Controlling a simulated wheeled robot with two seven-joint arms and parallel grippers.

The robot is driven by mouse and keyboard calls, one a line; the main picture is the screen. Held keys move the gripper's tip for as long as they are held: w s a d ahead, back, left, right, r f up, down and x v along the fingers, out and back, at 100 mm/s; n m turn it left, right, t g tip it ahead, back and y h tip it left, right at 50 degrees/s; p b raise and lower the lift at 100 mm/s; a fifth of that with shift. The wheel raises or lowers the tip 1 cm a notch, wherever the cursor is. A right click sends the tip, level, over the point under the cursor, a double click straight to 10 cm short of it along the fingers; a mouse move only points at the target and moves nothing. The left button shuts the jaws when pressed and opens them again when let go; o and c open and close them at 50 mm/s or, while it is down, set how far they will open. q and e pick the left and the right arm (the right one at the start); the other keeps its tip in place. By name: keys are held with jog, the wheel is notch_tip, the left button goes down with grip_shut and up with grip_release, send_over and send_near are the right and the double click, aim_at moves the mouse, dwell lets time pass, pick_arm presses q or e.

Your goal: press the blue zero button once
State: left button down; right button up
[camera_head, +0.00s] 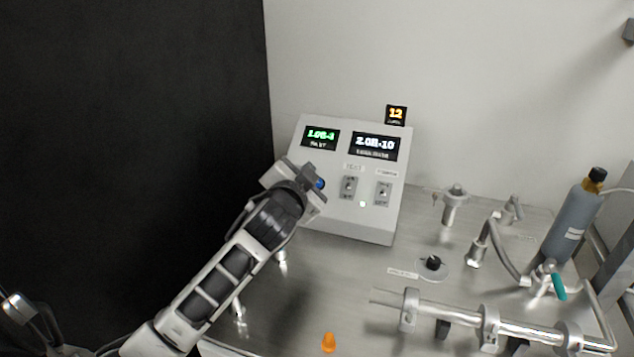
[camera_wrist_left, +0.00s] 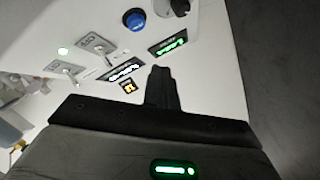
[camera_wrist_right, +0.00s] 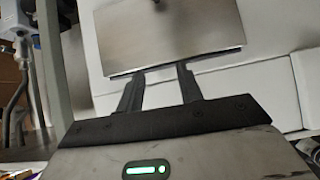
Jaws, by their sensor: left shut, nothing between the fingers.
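The blue zero button (camera_head: 320,184) is on the sloped face of a light grey control box (camera_head: 375,222), partly hidden by my left gripper in the head view. In the left wrist view the blue button (camera_wrist_left: 135,20) shows as a round cap near the top, beyond and left of the fingertips. My left gripper (camera_wrist_left: 161,70) is shut and empty, in front of the panel. The head view does not show clearly whether its fingers touch the panel. My right gripper (camera_wrist_right: 160,71) is open and empty in the right wrist view, with a metal plate beyond it.
Two toggle switches (camera_head: 348,187) (camera_head: 383,193) are right of the button, below a green display (camera_head: 320,138) and a white display (camera_head: 375,146). A black knob (camera_head: 433,263), metal pipes (camera_head: 455,318) and a grey bottle (camera_head: 568,225) stand on the steel table to the right.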

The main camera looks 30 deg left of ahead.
pick_arm(q)
jog(key=shift+w+a+f+b, duration=0.1)
jog(key=shift+w+f+b, duration=0.1)
jog(key=shift+w+f, duration=0.3)
jog(key=shift+w+a+f+b, duration=0.1)
jog(key=shift+w+f+b, duration=0.15)
jog(key=shift+f, duration=0.45)
jog(key=shift+w+f+b, duration=0.4)
jog(key=shift+f, duration=0.05)
jog(key=shift+w+a+f, duration=0.1)
jog(key=shift+w+f, duration=0.05)
jog(key=shift+w, duration=0.05)
pick_arm(e)
jog(key=shift+w+a+f, duration=0.2)
jog(key=shift+w+a, duration=0.05)
jog(key=shift+a, duration=0.05)
jog(key=shift+s+d+f, duration=0.15)
jog(key=shift+d+f, duration=0.05)
pick_arm(q)
jog(key=shift+f, duration=0.1)
pick_arm(e)
jog(key=shift+f, duration=0.1)
pick_arm(q)
jog(key=shift+w+f, duration=0.2)
jog(key=shift+w, duration=0.05)
pick_arm(e)
jog(key=shift+a, duration=0.1)
